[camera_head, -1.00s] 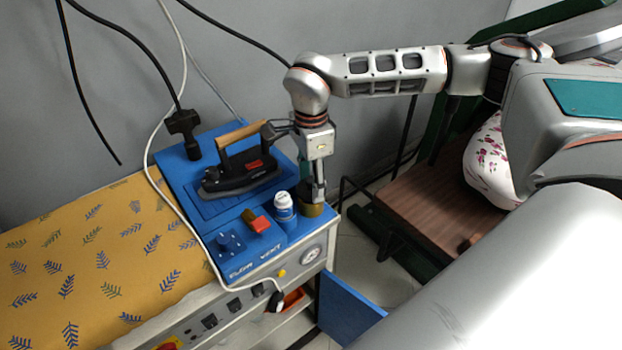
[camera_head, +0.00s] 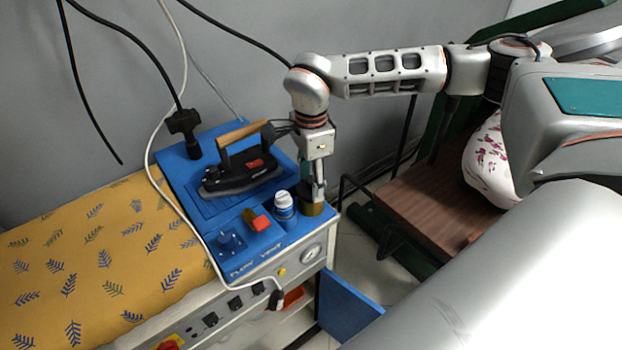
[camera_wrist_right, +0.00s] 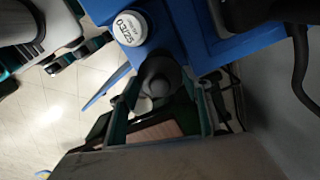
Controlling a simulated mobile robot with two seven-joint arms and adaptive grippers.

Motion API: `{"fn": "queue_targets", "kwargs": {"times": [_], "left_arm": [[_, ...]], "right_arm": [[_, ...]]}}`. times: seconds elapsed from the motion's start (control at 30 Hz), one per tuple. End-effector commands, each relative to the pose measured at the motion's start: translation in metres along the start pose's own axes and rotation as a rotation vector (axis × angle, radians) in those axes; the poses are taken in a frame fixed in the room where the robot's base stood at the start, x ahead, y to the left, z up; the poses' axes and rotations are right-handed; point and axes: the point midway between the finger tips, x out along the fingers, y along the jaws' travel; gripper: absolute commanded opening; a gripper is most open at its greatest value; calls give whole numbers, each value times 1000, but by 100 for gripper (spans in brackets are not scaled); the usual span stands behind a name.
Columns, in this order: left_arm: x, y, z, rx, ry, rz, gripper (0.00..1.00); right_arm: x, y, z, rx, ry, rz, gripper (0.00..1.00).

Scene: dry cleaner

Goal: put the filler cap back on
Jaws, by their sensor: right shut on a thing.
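My right gripper (camera_head: 318,193) points down at the right front corner of the blue station top. It is shut on the filler cap, whose dark round knob (camera_wrist_right: 160,76) shows between the fingers in the right wrist view. In the head view a brass-coloured round part (camera_head: 313,209) shows at the fingertips, at the level of the blue top. I cannot tell whether the cap is seated, as the fingers hide the filler opening. My left gripper is not in view.
A white-and-blue bottle (camera_head: 284,207) stands close left of the gripper; its white top shows in the wrist view (camera_wrist_right: 130,28). An iron (camera_head: 238,172) rests behind it. A blue door (camera_head: 348,306) hangs open below.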

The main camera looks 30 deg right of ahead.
Motion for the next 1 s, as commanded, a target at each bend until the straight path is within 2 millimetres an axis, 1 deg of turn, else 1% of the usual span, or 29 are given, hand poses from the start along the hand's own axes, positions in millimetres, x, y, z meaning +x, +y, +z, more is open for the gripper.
{"fn": "queue_targets", "kwargs": {"times": [0.27, 0.3, 0.33, 0.37, 0.6, 0.67, 0.7, 1.0], "left_arm": [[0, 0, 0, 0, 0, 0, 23], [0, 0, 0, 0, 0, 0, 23], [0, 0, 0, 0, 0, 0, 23], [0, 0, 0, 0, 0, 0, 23], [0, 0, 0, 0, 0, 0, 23], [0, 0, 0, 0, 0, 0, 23], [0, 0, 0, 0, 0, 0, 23], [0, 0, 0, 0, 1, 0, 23]], "right_arm": [[0, 0, 0, 0, 0, 0, 23], [0, 0, 0, 0, 0, 0, 56], [0, 0, 0, 0, 0, 0, 63], [0, 0, 0, 0, 0, 0, 67], [0, 0, 0, 0, 0, 0, 67], [0, 0, 0, 0, 0, 0, 80], [0, 0, 0, 0, 0, 0, 84], [0, 0, 0, 0, 0, 0, 84]]}}
